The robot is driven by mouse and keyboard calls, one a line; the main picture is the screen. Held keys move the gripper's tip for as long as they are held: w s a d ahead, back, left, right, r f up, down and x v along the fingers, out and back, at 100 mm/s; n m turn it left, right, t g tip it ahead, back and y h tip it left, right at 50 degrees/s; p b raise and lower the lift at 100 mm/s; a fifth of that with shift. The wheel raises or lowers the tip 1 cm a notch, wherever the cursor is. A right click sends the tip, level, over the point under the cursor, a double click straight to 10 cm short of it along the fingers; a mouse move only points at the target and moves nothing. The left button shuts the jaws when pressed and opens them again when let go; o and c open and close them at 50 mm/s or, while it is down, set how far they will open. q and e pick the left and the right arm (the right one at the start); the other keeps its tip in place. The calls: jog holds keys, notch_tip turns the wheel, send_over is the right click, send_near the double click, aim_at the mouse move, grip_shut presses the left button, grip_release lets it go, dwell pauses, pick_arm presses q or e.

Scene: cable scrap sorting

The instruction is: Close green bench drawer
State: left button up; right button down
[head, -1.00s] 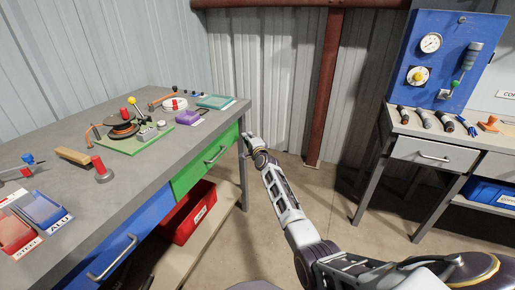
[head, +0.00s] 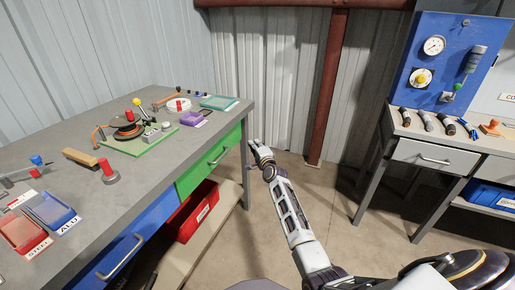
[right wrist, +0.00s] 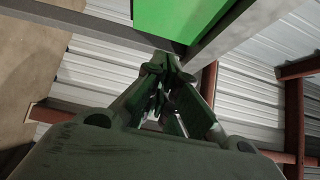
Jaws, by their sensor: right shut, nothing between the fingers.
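The green drawer (head: 209,161) is at the far end of the bench's front, just under the top. Its front looks about flush with the bench edge, though a small gap cannot be ruled out. Its metal handle (head: 219,156) shows. My right gripper (head: 252,143) is shut and empty by the bench's far corner leg, just right of the drawer front in the head view; contact cannot be told. In the right wrist view, the shut fingers (right wrist: 168,62) point up towards the drawer's green face (right wrist: 180,15), beside a grey bench bar. My left gripper is out of view.
The grey bench (head: 60,150) carries a green board, bins and tools. A blue drawer (head: 125,248) is nearer, and a red bin (head: 191,213) sits on the lower shelf. A second bench (head: 440,135) with a blue panel stands right. Floor between the benches is clear.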

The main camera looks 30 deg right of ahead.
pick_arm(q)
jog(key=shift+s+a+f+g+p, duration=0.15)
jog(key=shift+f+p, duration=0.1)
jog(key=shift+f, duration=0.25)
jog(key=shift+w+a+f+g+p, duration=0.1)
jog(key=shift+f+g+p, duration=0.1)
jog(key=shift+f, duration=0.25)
pick_arm(e)
jog(key=s, duration=0.3)
jog(key=shift+s+a, duration=0.1)
jog(key=shift+s, duration=0.2)
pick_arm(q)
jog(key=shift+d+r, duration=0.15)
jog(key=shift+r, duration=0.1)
